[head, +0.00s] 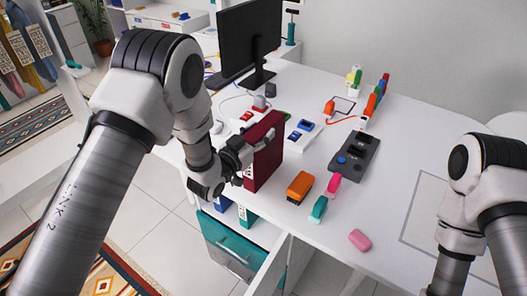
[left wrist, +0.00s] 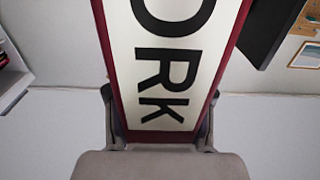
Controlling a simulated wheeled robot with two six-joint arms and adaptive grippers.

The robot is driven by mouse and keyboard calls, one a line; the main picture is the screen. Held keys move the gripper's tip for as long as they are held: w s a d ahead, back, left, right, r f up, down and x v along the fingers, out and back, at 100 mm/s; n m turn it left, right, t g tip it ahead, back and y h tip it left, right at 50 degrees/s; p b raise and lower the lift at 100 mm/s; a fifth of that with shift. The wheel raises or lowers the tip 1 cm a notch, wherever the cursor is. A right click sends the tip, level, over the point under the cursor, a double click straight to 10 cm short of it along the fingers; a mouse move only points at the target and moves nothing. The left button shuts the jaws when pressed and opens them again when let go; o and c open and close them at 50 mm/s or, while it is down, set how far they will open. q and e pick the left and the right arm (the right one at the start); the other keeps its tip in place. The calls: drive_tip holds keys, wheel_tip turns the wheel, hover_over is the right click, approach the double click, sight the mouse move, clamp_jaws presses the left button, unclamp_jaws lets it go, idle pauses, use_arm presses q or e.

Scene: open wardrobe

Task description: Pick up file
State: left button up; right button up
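The file is a dark red binder (head: 265,150) standing upright at the desk's front edge in the head view. Its spine, with a white label ending in "ORK", fills the middle of the left wrist view (left wrist: 175,60). My left gripper (head: 240,160) is at the spine, with one finger on each side of it, and looks closed on it; the fingers also show in the left wrist view (left wrist: 158,122). I cannot tell whether the file's bottom touches the desk. My right arm shows at the right, but its gripper is outside the frame.
On the white desk (head: 400,215) are an orange stapler (head: 300,187), a pink eraser (head: 360,240), a dark grey device (head: 354,155) and a monitor (head: 247,40). Below the front edge are a teal drawer (head: 232,250) and other binders (head: 246,216).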

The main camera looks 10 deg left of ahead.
use_arm(q)
clamp_jaws()
drive_tip(key=shift+w, duration=0.1)
